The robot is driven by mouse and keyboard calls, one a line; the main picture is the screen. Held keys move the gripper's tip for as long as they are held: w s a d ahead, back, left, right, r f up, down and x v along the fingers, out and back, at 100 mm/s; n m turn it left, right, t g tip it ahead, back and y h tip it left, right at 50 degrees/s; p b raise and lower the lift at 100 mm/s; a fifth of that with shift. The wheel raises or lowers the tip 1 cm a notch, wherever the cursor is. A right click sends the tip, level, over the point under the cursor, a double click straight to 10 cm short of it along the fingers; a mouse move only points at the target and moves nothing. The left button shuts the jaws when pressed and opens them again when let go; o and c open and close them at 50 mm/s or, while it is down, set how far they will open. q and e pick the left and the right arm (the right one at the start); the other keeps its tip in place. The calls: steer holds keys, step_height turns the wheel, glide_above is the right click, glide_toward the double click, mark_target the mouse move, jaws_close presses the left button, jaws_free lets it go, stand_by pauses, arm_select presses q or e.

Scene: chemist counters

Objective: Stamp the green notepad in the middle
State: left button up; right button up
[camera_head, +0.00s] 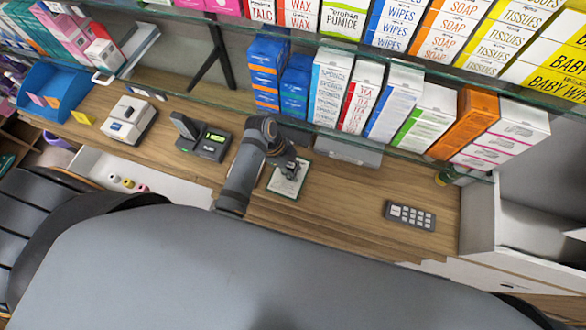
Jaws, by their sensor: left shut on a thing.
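The green notepad (284,188) lies on the wooden counter, with a pale sheet and a green edge. My left gripper (290,168) is over the notepad's upper part, pointing down. It is shut on a small dark thing, likely the stamp, which is mostly hidden by the gripper. I cannot tell whether that thing touches the paper. My right gripper does not show.
A card terminal (203,138) and a white device (129,119) stand left on the counter (340,205). A grey keypad (410,215) lies to the right. A glass shelf with boxes (332,85) stands behind. Counter between notepad and keypad is clear.

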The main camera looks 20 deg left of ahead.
mark_target(293, 166)
arm_select(q)
steer(key=shift+f, duration=0.4)
steer(key=shift+s+f, duration=0.1)
stand_by(1.6)
steer(key=shift+r, duration=3.6)
